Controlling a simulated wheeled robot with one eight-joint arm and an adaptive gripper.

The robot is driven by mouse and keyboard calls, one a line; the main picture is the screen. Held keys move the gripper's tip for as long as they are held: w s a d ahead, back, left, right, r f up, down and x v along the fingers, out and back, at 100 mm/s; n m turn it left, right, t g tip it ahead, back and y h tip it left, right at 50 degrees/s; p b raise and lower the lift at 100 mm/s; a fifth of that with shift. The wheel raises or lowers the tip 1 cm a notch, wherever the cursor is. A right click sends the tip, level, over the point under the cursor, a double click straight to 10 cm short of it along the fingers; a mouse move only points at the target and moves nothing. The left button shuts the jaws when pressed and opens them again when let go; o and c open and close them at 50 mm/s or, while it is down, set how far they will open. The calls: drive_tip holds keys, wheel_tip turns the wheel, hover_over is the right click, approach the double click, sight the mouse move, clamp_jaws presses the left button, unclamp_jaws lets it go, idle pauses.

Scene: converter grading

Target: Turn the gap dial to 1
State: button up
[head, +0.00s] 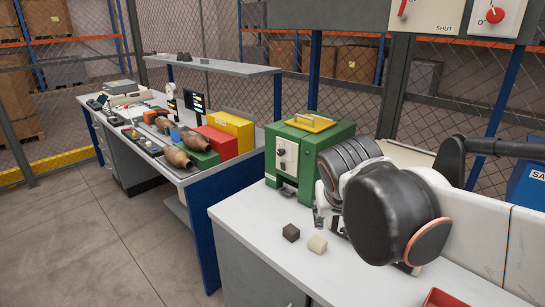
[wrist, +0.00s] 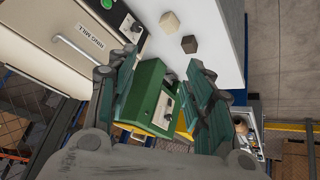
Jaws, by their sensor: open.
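The green machine (head: 308,140) stands at the far left end of the white bench. A pale panel (head: 287,153) on its front carries small dark knobs. One dark knob (head: 281,152) may be the gap dial; its marks are too small to read. In the wrist view the green machine (wrist: 152,82) shows between the fingers, with its panel (wrist: 165,107) partly beside the right finger. My gripper (wrist: 160,62) is open and empty, apart from the machine. In the head view my dark arm hides most of the gripper and part of the machine's right side.
A dark cube (head: 291,232) and a pale cube (head: 317,244) lie on the white bench (head: 258,225) before the machine. A cream ring mill (wrist: 62,45) is at the left of the wrist view. A red tray (head: 443,298) sits at the front. Another bench (head: 225,180) stands left.

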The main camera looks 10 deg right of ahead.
drive_tip(key=w+a+m+t+h+b, duration=0.15)
drive_tip(key=w+m+h, duration=0.35)
drive_tip(key=w, duration=2.1)
drive_tip(key=m+t+h, duration=0.3)
drive_tip(key=m+h, duration=0.1)
drive_tip(key=h, duration=0.3)
approach(279, 153)
drive_tip(key=b+x, duration=0.4)
drive_tip(key=x, duration=0.4)
drive_tip(key=shift+w+d, duration=0.1)
drive_tip(key=c, duration=1)
